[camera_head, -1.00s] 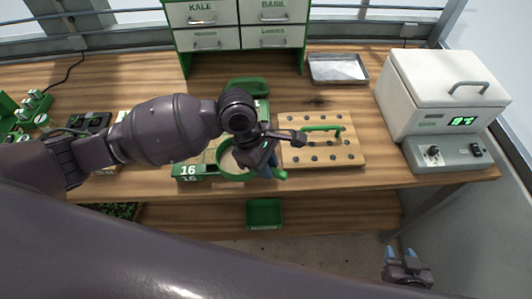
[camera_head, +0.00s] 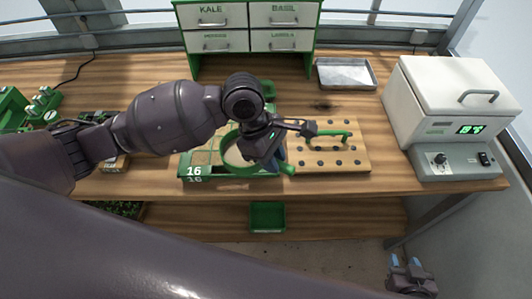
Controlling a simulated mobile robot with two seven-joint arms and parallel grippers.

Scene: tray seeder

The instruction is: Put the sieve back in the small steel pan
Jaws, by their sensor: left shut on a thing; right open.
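The sieve (camera_head: 229,164) is a round green ring with a short green handle, over the right part of a green tray marked 16 (camera_head: 228,186). My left gripper (camera_head: 277,158) is shut on the sieve near its handle; the fingers and wrist hide part of the ring. I cannot tell how high the sieve is above the tray. The small steel pan (camera_head: 345,74) is a shallow, empty rectangular pan at the back right of the bench. My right gripper (camera_head: 408,268) is open and empty, low in front of the bench at the lower right.
A wooden board with dark holes and a green handle (camera_head: 330,160) lies right of the tray. A white drawer cabinet (camera_head: 250,40) stands behind. A white box device with a green display (camera_head: 445,105) stands right of the pan. A green bin (camera_head: 267,216) sits on the shelf below.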

